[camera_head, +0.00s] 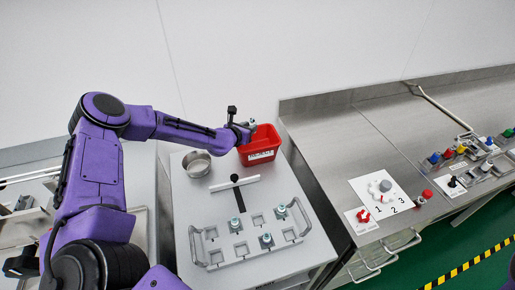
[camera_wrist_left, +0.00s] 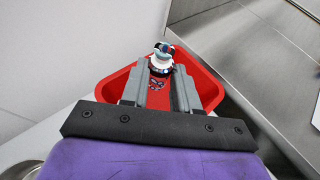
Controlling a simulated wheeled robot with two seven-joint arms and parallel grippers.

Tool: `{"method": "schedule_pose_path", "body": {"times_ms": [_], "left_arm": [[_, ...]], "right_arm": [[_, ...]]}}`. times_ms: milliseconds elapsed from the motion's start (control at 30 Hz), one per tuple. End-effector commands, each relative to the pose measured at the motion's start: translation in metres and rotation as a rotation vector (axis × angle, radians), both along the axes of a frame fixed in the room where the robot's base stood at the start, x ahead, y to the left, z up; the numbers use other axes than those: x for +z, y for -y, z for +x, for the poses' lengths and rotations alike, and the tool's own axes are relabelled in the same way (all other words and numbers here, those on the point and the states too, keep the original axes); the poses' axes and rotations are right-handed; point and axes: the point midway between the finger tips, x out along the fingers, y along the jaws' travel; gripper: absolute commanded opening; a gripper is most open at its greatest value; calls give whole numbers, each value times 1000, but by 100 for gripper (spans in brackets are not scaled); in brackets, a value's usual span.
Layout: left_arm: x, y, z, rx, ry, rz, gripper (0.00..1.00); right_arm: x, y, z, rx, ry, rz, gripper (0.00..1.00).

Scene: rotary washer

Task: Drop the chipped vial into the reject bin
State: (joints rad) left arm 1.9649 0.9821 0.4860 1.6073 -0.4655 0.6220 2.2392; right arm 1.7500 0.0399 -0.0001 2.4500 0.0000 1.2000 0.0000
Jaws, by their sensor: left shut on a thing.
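The red reject bin (camera_head: 262,147) with a white label stands at the back right of the grey table. My left gripper (camera_head: 250,124) is above the bin, at its upper edge in the head view. In the left wrist view its two grey fingers (camera_wrist_left: 160,92) are shut on a vial (camera_wrist_left: 160,62) with a white collar and a dark and teal top. The bin (camera_wrist_left: 207,80) shows below and around the vial. I cannot make out a chip on the vial. My right gripper is not in view.
A metal bowl (camera_head: 197,163) stands left of the bin. In front is a rack (camera_head: 245,251) with square sockets and several vials. A steel counter (camera_head: 335,140) with a numbered card and coloured knobs lies to the right. A wall rises behind the bin.

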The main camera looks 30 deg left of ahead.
Motion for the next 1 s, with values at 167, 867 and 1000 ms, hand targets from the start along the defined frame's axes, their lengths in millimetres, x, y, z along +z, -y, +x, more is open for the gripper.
{"method": "schedule_pose_path", "body": {"times_ms": [167,867,1000], "left_arm": [[-27,1,0,-1,0,2,1],[-33,1,0,0,1,-1,59],[-31,1,-4,1,1,-2,59]], "right_arm": [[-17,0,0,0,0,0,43],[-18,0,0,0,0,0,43],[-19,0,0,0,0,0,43]]}}
